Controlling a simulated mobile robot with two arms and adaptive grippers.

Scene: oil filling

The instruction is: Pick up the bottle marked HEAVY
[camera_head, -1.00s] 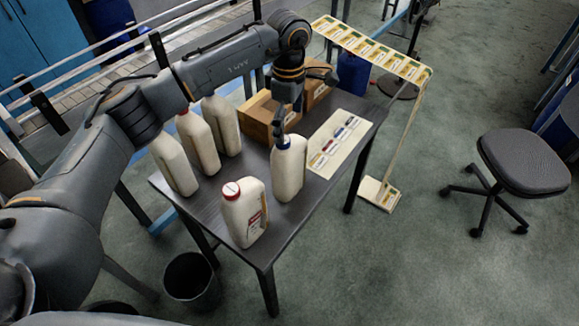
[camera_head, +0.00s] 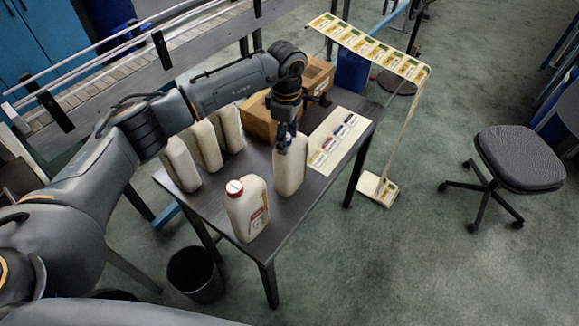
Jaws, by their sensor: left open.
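Several pale bottles stand upright on the dark table (camera_head: 215,218). The front bottle (camera_head: 247,210) has a red cap and a label with red on its side; I cannot read the label's words. Another bottle (camera_head: 290,172) stands behind it to the right. My left gripper (camera_head: 284,147) is open, pointing down at the top of this bottle and hiding its cap. I cannot tell whether the fingers touch it. Three more bottles (camera_head: 182,164) stand in a group at the left, partly hidden behind my left arm. No HEAVY marking is readable. My right gripper is not in view.
A cardboard box (camera_head: 259,117) stands at the table's back. A pale sheet with coloured marks (camera_head: 335,140) lies at the table's right. A label strip (camera_head: 372,47) hangs beyond it. A black bin (camera_head: 195,274) and a swivel chair (camera_head: 518,160) stand on the floor.

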